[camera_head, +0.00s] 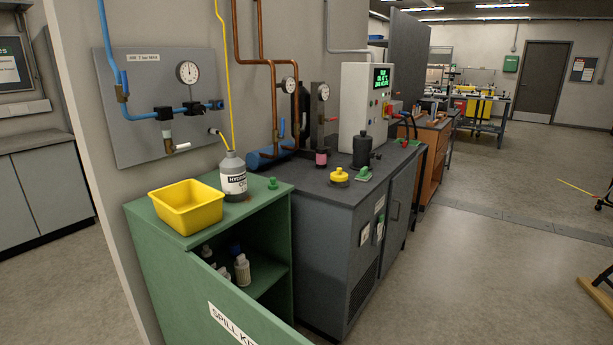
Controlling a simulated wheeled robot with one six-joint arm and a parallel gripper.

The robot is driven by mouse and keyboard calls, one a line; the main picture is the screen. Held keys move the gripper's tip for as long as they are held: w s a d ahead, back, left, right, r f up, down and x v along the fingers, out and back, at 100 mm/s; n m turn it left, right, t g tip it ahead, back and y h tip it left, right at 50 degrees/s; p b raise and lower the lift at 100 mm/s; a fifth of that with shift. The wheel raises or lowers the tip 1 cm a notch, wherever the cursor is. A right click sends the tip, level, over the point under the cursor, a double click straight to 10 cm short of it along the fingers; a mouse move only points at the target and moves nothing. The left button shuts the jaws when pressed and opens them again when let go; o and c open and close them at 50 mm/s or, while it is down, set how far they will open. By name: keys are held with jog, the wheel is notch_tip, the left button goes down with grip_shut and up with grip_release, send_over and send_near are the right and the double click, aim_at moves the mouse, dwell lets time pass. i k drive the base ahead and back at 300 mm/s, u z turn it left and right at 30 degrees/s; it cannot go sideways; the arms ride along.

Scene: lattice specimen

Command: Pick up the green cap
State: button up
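A small green cap (272,183) with a raised knob sits on top of the green cabinet (225,212), to the right of a grey bottle with a white label (233,177). A second green piece (364,174) lies on the dark bench top, beside a black bottle; I cannot tell whether it is also a cap. My gripper is not in view.
A yellow tub (187,205) stands at the cabinet's left. The cabinet's front is open, with several bottles inside. A yellow-topped piece (339,176) and a black bottle (361,152) stand on the dark bench (318,187). The floor at right is mostly clear.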

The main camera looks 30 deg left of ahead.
aim_at(273, 185)
jog(key=z, duration=0.1)
jog(key=i, duration=1.85)
jog(key=u, duration=0.4)
jog(key=i, duration=1)
jog(key=u, duration=1.7)
jog(key=i, duration=0.9)
jog(key=u, duration=0.85)
